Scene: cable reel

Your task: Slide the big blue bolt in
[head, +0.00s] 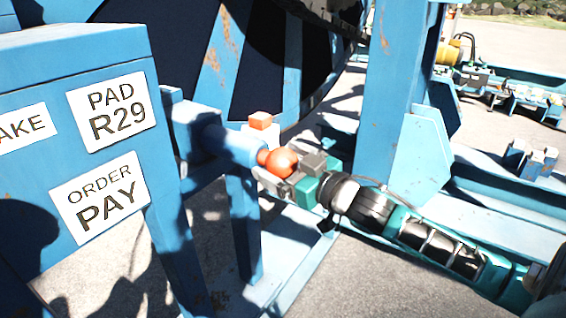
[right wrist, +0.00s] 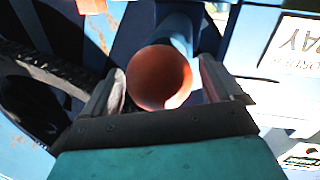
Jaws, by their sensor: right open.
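The big blue bolt (head: 232,146) is a thick round bar lying in the blue frame, with an orange ball knob (head: 283,162) on its right end. In the right wrist view the knob (right wrist: 160,78) sits between my two fingers, and the blue bar (right wrist: 174,22) runs away behind it. My right gripper (head: 280,172) is open around the knob, with a finger on each side. Gaps show beside the knob, though contact on its lower side is hard to tell. My left gripper is not in view.
A small orange block (head: 260,120) stands just behind the knob. A blue upright post (head: 393,90) rises behind my right arm. A blue cabinet with white labels (head: 110,112) fills the left. The large reel (head: 262,60) stands at the back.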

